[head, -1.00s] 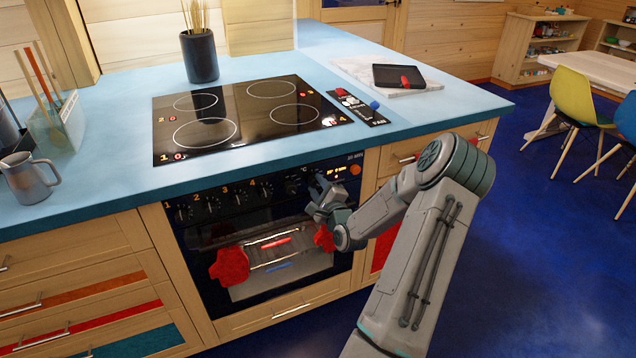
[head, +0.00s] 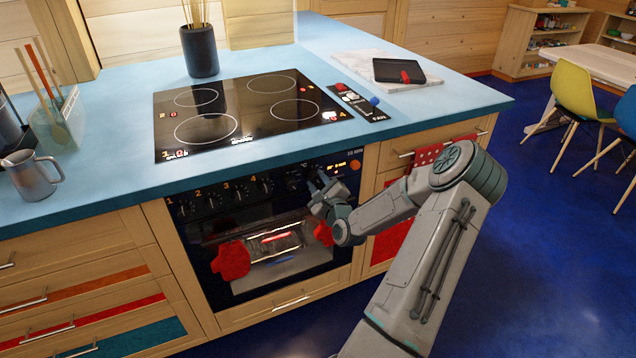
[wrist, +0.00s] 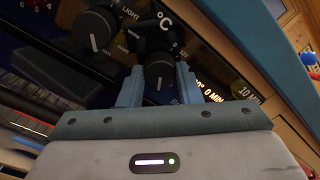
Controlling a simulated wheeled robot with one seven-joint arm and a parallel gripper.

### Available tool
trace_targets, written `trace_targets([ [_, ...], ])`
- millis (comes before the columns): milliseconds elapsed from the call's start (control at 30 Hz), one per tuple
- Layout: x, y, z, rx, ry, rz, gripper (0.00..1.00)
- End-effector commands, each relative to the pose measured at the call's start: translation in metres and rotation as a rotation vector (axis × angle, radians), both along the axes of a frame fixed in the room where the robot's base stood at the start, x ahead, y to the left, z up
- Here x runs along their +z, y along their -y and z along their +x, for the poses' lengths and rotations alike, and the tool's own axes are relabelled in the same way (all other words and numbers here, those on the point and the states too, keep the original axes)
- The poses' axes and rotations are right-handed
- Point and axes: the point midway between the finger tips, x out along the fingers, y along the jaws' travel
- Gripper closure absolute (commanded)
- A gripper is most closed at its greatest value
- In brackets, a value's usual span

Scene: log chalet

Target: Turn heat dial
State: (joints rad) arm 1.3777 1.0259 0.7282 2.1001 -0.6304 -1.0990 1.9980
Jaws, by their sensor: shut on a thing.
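The heat dial (wrist: 158,72) is a round black knob with a white pointer line, under a °C mark in the wrist view. My gripper (wrist: 159,85) has one finger on each side of this dial and is shut on it. In the head view my gripper (head: 322,188) is at the right part of the black oven front (head: 210,225), and it hides the dial there. A second black knob marked LIGHT (wrist: 95,29) sits to the left of the held dial in the wrist view.
Several numbered knobs (head: 240,192) line the oven panel to the left. A lit display (head: 338,165) is to the right. Red mitts (head: 232,260) hang at the oven door. The blue counter edge (head: 250,168) overhangs the panel closely. Blue floor (head: 545,250) is clear at right.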

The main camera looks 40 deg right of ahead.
Motion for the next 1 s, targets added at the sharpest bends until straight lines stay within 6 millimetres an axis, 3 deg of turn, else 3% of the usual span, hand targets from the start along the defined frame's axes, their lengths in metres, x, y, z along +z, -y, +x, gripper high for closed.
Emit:
trace_targets([
  [67,-0.001,-0.001,0.000,0.003,-0.001,0.001,0.92],
  [100,-0.001,-0.001,0.000,0.003,-0.001,0.001,0.63],
  [167,-0.001,-0.001,0.000,0.003,-0.001,0.000,0.47],
  [567,0.000,0.000,-0.008,-0.002,-0.001,-0.001,0.47],
  [667,-0.001,-0.004,-0.022,-0.003,-0.003,0.002,0.47],
  [1000,-0.003,-0.026,-0.095,-0.001,-0.003,0.003,0.47],
])
